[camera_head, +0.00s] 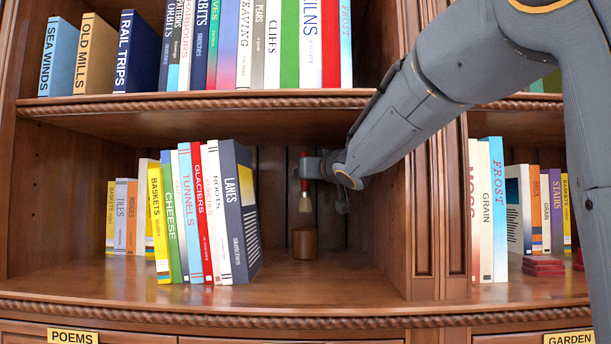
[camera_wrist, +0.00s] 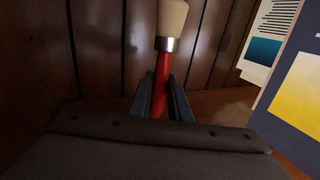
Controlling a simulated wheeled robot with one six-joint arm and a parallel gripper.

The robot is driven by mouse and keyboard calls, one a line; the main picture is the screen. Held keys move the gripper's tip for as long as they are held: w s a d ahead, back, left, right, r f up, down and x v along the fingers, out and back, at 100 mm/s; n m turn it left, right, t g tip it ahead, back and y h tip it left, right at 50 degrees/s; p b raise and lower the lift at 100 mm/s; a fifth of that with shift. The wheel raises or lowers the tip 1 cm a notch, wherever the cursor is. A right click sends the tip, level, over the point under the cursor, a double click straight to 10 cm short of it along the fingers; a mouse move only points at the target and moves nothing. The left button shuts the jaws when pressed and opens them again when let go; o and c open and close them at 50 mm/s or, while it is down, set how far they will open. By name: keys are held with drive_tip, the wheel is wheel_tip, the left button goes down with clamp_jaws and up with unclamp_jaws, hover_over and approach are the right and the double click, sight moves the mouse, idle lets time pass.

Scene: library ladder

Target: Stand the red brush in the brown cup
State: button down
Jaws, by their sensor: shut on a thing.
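The red brush (camera_wrist: 162,72) has a red handle, a metal band and pale bristles. My gripper (camera_wrist: 160,100) is shut on its red handle. In the head view the brush (camera_head: 305,187) hangs upright with its bristles down, and my gripper (camera_head: 305,168) holds it near the top. The brown cup (camera_head: 305,244) stands on the middle shelf, right of the leaning books. The bristles are above the cup, with a small gap showing between them. The cup is not seen in the wrist view.
A leaning row of books ends with the dark LANES book (camera_head: 238,212), close left of the cup. A wooden divider (camera_head: 425,200) stands to the right. The upper shelf board (camera_head: 200,105) is overhead. The shelf front (camera_head: 330,290) is clear. Red flat items (camera_head: 543,265) lie in the right bay.

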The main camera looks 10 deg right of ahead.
sight(307, 204)
drive_tip(key=shift+f+b, duration=1.35)
drive_tip(key=shift+b, duration=0.1)
drive_tip(key=shift+f+b, duration=1.8)
drive_tip(key=shift+f, duration=1.15)
drive_tip(key=c, duration=1.6)
unclamp_jaws()
drive_tip(key=shift+o, duration=0.2)
drive_tip(key=shift+r, duration=0.1)
wheel_tip(307, 204, up, 10)
drive_tip(key=p, duration=0.7)
